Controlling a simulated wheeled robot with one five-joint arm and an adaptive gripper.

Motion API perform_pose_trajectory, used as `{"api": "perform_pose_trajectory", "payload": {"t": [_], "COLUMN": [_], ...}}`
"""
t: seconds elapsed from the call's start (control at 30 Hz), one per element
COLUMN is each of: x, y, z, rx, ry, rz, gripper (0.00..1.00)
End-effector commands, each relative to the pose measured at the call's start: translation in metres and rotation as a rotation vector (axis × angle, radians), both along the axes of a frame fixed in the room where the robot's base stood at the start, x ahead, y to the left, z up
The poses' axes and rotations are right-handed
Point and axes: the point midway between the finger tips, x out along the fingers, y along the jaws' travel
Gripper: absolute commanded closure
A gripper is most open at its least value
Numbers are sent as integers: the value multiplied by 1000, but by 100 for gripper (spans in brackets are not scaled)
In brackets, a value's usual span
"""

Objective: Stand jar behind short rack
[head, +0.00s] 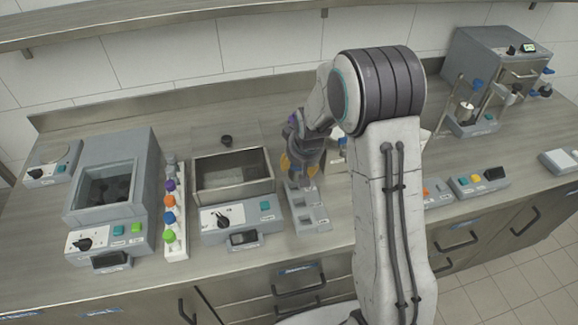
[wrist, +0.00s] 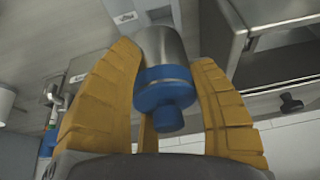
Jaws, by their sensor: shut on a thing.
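My gripper (head: 298,170) has yellow-orange fingers and is low over the counter, by the back end of the short grey rack (head: 318,229). In the wrist view, the gripper (wrist: 170,128) is shut on a jar (wrist: 165,48) with a metal body and a blue lid. The lid side faces the wrist camera, and the jar sits between both fingers. In the head view the jar is mostly hidden by the fingers and cannot be made out clearly. Whether it touches the counter cannot be told. The rack shows square hollows.
An open metal bin unit (head: 222,210) stands just left of the gripper. A long white rack (head: 176,248) with several coloured-lid jars is further left, beside a grey machine (head: 115,170). My arm hides the counter to the right.

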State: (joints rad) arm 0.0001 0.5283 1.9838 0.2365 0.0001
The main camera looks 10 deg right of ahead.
Motion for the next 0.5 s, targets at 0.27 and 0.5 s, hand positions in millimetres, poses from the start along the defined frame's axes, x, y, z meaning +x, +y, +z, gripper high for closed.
{"api": "perform_pose_trajectory", "payload": {"t": [0.27, 0.5], "x": [22, 66], "y": [0, -1], "z": [-39, -30], "rx": [1, 2], "ry": [-4, -6], "rz": [-2, -7], "gripper": [84, 84]}}
